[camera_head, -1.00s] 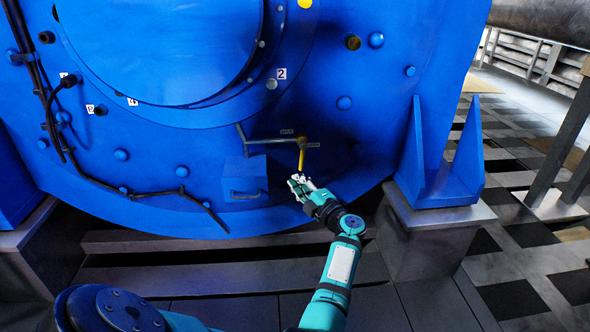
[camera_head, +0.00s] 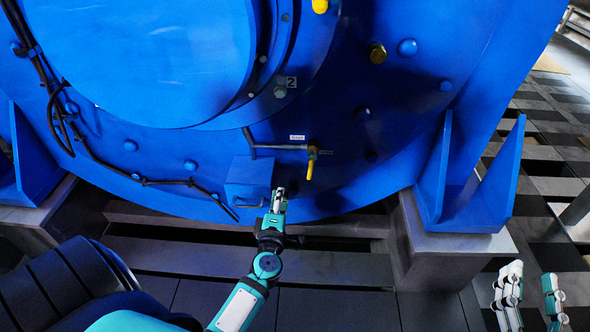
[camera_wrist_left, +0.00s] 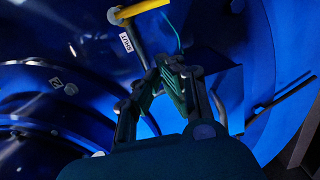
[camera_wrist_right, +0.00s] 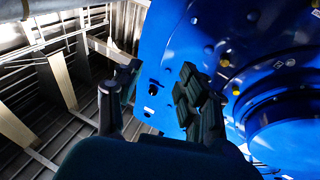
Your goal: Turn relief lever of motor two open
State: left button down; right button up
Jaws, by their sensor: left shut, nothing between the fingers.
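The yellow relief lever (camera_head: 311,165) hangs downward from the end of a thin pipe (camera_head: 280,147) on the blue motor (camera_head: 400,150). In the left wrist view the lever (camera_wrist_left: 142,8) is at the top edge, partly cut off. My left gripper (camera_head: 279,194) is shut and empty, below and left of the lever and apart from it; its closed fingers also show in the left wrist view (camera_wrist_left: 168,78). My right gripper (camera_head: 528,290) is open and empty at the lower right, far from the lever.
A blue box (camera_head: 248,180) with a handle is on the motor left of the lever, close to my left gripper. A blue bracket foot (camera_head: 480,190) stands on a grey block to the right. Black cables (camera_head: 165,182) run along the left. Small labels (camera_head: 297,137) sit by the lever.

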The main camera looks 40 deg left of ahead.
aim_at(311, 165)
pick_arm(q)
jog(key=w+a+b, duration=0.1)
jog(key=w+b, duration=0.1)
jog(key=w, duration=0.7)
jog(key=shift+w+f, duration=0.2)
jog(key=shift+w, duration=0.2)
pick_arm(e)
jog(key=s+r+t+y, duration=0.2)
jog(key=s+r+t, duration=0.3)
jog(key=r+t, duration=0.2)
jog(key=shift+s+r+y, duration=0.35)
jog(key=shift+r+y, duration=0.05)
jog(key=shift+r, duration=0.75)
